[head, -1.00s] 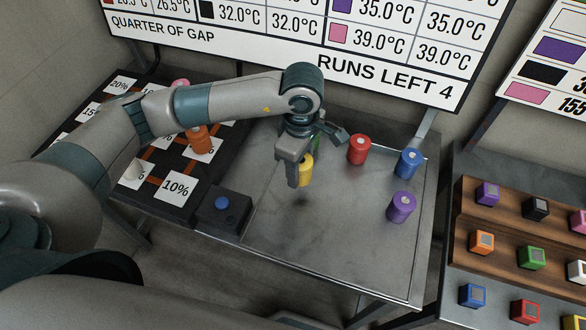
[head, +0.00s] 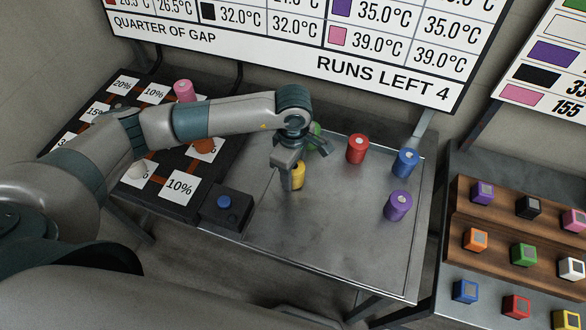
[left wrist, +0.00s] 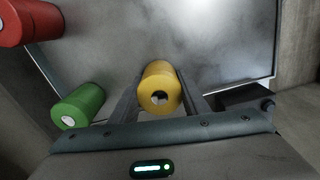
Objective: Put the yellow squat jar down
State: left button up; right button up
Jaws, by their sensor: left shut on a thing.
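The yellow squat jar (head: 298,175) is between the fingers of my left gripper (head: 299,168), low over the bare metal table (head: 300,235). The left wrist view shows the yellow jar (left wrist: 160,83) held between both fingers of the left gripper (left wrist: 160,92), its end with a pale disc and dark centre facing the camera. I cannot tell for sure whether its base touches the table. My right gripper is out of view.
A green jar (left wrist: 78,106) stands close by, mostly hidden behind the gripper in the head view. Red (head: 357,149), blue (head: 405,163) and purple (head: 398,205) jars stand to the right. A dark box with a blue button (head: 224,202) is at left. The front middle is clear.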

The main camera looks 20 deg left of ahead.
pick_arm(q)
jog(key=shift+f, duration=0.15)
jog(key=shift+f+b, duration=0.1)
jog(key=shift+b, duration=0.2)
jog(key=o, duration=1.1)
jog(key=shift+o, duration=0.2)
